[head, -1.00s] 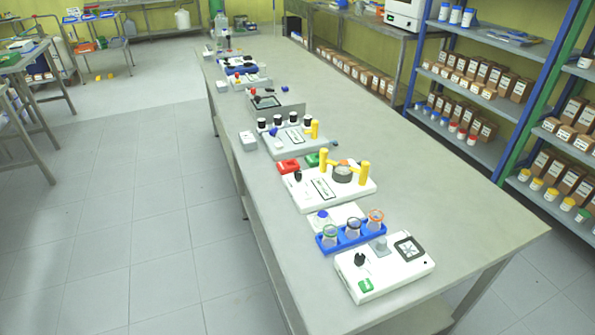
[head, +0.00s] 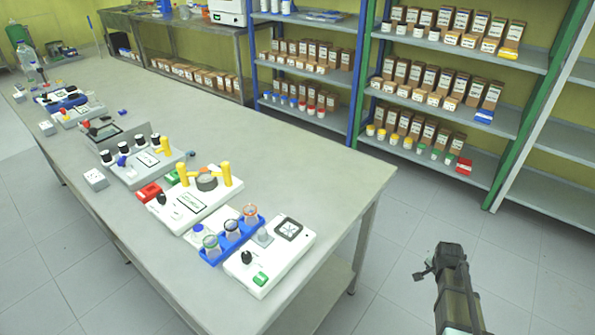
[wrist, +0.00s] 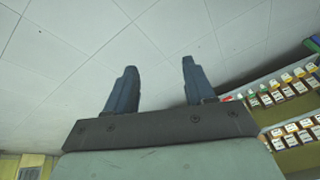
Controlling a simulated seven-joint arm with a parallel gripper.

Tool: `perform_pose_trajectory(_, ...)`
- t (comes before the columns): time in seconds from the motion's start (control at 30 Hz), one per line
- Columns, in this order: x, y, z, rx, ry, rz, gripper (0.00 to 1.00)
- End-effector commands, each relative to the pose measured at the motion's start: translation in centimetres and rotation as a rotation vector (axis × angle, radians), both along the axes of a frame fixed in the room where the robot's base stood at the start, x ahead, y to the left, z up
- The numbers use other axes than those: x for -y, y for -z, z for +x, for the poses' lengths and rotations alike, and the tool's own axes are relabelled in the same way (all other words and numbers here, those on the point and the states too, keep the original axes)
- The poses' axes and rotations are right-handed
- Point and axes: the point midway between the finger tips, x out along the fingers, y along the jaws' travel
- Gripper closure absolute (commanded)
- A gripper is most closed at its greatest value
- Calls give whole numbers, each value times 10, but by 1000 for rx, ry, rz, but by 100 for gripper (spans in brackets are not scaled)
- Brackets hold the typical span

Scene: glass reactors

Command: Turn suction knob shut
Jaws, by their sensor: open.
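Several devices stand in a row on the long bench, and I cannot tell by labels which knob is the suction knob. The nearest white device (head: 275,262) has a black knob (head: 246,257) and a green switch (head: 260,278). The white device with yellow posts (head: 190,213) has a black knob (head: 161,198) at its left. A grey device (head: 140,174) farther back carries several black-topped parts. My gripper (head: 430,263) is off the bench to the right, over the floor. In the wrist view its two fingers (wrist: 157,85) are apart with nothing between them.
A blue rack (head: 214,257) holding glass vessels stands beside the nearest device. The grey bench top (head: 300,170) is bare along its right side. Shelves (head: 455,100) with boxes and bottles stand behind. Open floor lies between my gripper and the bench.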

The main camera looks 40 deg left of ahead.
Motion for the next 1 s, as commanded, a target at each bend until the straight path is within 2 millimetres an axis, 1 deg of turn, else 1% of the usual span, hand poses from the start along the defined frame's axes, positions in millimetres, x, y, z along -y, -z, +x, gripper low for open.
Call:
perform_pose_trajectory(0.03, -15, -19, 18, 40, 10, 17, 46)
perform_pose_trajectory(0.07, -22, -30, 25, 61, 17, 29, 46)
perform_pose_trajectory(0.1, -32, -45, 36, 89, 28, 44, 46)
perform_pose_trajectory(0.17, -48, -67, 50, 132, 44, 68, 46)
perform_pose_trajectory(0.2, -58, -83, 59, 160, 54, 85, 46)
perform_pose_trajectory(0.27, -74, -107, 72, 200, 69, 114, 46)
perform_pose_trajectory(0.3, -84, -124, 80, 227, 79, 134, 46)
perform_pose_trajectory(0.37, -100, -149, 91, 267, 92, 165, 46)
perform_pose_trajectory(0.4, -111, -167, 98, 293, 101, 187, 46)
perform_pose_trajectory(0.47, -128, -194, 107, 330, 112, 219, 46)
perform_pose_trajectory(0.5, -140, -211, 112, 353, 118, 243, 46)
perform_pose_trajectory(0.57, -159, -239, 118, 385, 125, 277, 46)
perform_pose_trajectory(0.6, -173, -258, 120, 405, 126, 299, 46)
perform_pose_trajectory(0.67, -197, -286, 122, 432, 122, 333, 46)
perform_pose_trajectory(0.7, -217, -304, 120, 445, 111, 352, 46)
perform_pose_trajectory(0.73, -234, -318, 117, 452, 99, 364, 46)
perform_pose_trajectory(0.8, -272, -339, 104, 454, 62, 376, 46)
perform_pose_trajectory(0.87, -301, -349, 91, 444, 22, 372, 46)
perform_pose_trajectory(0.9, -320, -353, 80, 435, -7, 366, 46)
perform_pose_trajectory(0.97, -347, -357, 63, 418, -54, 351, 46)
perform_pose_trajectory(1.0, -365, -359, 51, 406, -87, 339, 46)
